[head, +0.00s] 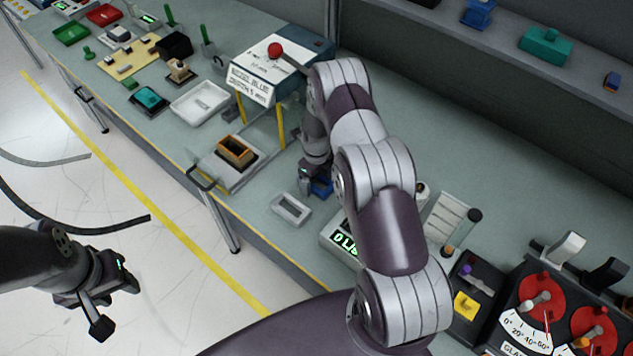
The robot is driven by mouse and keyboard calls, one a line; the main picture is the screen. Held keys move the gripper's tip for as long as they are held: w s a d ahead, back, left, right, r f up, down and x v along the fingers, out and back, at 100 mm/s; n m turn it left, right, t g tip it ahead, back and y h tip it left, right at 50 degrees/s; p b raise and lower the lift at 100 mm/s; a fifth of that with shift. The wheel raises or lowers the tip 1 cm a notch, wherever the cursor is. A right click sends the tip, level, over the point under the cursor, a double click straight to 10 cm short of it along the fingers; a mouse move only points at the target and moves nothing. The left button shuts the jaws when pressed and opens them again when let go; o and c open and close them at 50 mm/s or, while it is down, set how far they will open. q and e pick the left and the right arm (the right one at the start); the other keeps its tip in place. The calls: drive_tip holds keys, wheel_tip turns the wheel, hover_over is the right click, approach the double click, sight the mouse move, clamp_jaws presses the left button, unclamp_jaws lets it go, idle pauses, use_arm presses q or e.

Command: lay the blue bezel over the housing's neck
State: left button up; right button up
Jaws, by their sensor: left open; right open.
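A blue piece (322,187), which looks like the blue bezel, lies on the bench and is partly hidden by my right gripper (312,190). The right gripper is open, pointing down at the blue piece; I cannot tell whether they touch. The housing (236,151) looks like a dark box with an orange-brown rim, standing on a light plate to the left of the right gripper. Nothing blue is on its top. My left gripper (112,304) is open and empty over the floor, away from the bench.
A white tray (200,102) is to the left. A display box (341,240) and red dials (541,293) are to the right.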

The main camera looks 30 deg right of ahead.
drive_tip(key=shift+d+f, duration=0.1)
drive_tip(key=shift+f, duration=0.15)
idle(0.3)
drive_tip(key=c, duration=1.1)
drive_tip(key=shift+r, duration=0.1)
drive_tip(key=shift+c, duration=0.2)
